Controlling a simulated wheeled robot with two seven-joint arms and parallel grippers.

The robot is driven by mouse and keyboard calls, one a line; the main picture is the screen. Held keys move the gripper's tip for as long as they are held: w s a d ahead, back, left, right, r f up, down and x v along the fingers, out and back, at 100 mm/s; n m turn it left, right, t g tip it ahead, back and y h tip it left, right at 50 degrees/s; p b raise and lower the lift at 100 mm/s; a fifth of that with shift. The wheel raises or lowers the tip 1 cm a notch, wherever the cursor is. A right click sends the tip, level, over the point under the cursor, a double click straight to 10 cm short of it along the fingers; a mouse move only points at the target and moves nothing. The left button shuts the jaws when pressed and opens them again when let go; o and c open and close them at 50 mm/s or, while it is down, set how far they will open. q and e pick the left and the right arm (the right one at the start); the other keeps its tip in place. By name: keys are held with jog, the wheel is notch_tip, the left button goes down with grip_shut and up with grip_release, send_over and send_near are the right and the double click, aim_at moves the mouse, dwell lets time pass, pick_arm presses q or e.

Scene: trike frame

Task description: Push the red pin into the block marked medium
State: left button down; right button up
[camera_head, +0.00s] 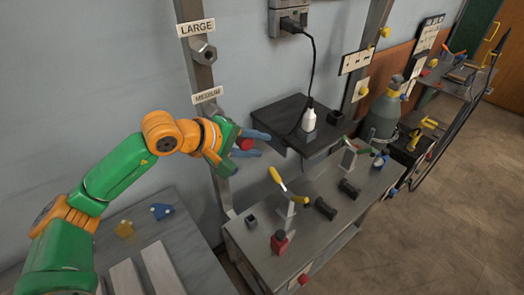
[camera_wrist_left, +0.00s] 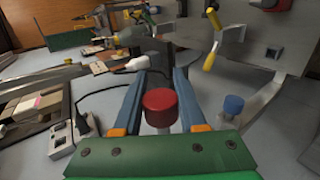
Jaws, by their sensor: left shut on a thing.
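My left gripper (camera_head: 262,144) reaches in beside the upright post, just below the MEDIUM sign (camera_head: 207,95). Its two blue fingers are shut on the red pin (camera_head: 245,143). In the left wrist view the red round head of the pin (camera_wrist_left: 160,103) sits between the fingers, with a pale shaft below it. The block under the MEDIUM sign is hidden behind my gripper, so I cannot tell whether the pin touches it. My right gripper is not in view.
Above, the LARGE sign (camera_head: 197,27) has a grey hex block (camera_head: 203,53) under it on the post. A dark shelf (camera_head: 270,121) with a white plug (camera_head: 309,119) is to the right. Below is a grey workbench (camera_head: 262,258) with tools.

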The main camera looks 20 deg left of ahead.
pick_arm(q)
jog(key=a, duration=0.1)
jog(key=w+a, duration=0.1)
jog(key=a, duration=0.1)
jog(key=shift+w, duration=0.25)
dwell(0.4)
jog(key=shift+b, duration=0.55)
dwell(0.8)
jog(key=shift+w+a+r, duration=0.1)
jog(key=shift+w+a, duration=0.05)
jog(key=shift+a, duration=0.05)
jog(key=shift+w+a, duration=0.15)
jog(key=shift+a, duration=0.15)
jog(key=shift+w+a+p, duration=0.2)
jog(key=shift+w+a, duration=0.25)
jog(key=shift+a, duration=0.3)
jog(key=shift+w+a+p, duration=0.2)
jog(key=shift+w+a, duration=0.2)
jog(key=shift+a, duration=0.3)
